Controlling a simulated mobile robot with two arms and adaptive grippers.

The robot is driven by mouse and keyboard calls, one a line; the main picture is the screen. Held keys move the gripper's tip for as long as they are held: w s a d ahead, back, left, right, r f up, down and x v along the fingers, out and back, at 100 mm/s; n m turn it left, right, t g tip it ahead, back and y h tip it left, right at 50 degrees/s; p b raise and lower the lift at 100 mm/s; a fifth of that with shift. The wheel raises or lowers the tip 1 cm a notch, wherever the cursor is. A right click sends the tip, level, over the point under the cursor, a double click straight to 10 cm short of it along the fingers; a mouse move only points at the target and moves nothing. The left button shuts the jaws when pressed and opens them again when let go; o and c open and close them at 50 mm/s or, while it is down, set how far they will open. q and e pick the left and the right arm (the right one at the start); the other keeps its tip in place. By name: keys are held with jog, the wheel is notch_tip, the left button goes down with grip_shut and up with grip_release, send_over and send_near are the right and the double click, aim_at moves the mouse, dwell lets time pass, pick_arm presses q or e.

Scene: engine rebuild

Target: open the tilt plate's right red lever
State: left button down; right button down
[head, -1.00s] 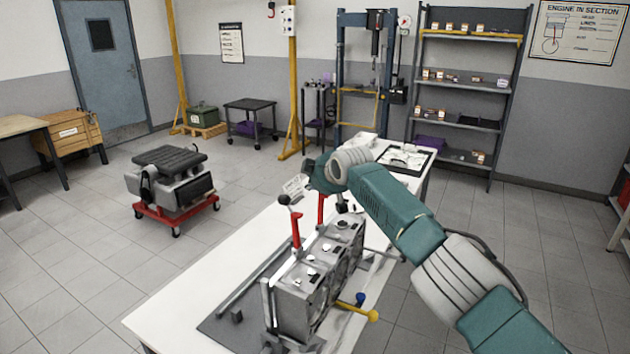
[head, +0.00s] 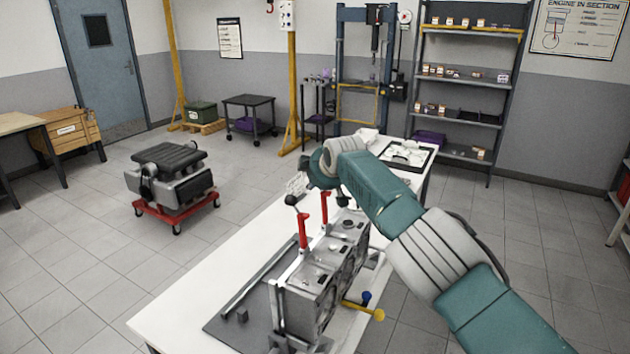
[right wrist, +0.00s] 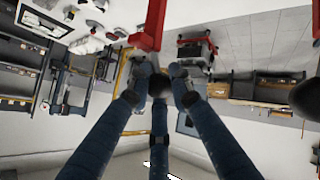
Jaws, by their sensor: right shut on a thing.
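The tilt plate (head: 235,330) lies on the white bench with a grey metal engine block (head: 322,287) clamped on it. Two upright red levers stand along the block. The right lever (head: 325,207) is the farther one. My right gripper (right wrist: 159,84) is shut on its black knob, and the red stem (right wrist: 150,28) shows beyond the fingers in the right wrist view. My left gripper is out of view.
A yellow handle (head: 365,311) and a blue knob (head: 366,297) stick out from the block's right side. A tray (head: 405,155) lies at the bench's far end. The bench's left part is bare. An engine on a red dolly (head: 175,208) stands on the floor at left.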

jog(key=shift+a+r, duration=0.1)
jog(key=shift+a, duration=0.1)
jog(key=c, duration=1.6)
grip_release()
jog(key=shift+o, duration=0.2)
jog(key=shift+a, duration=0.15)
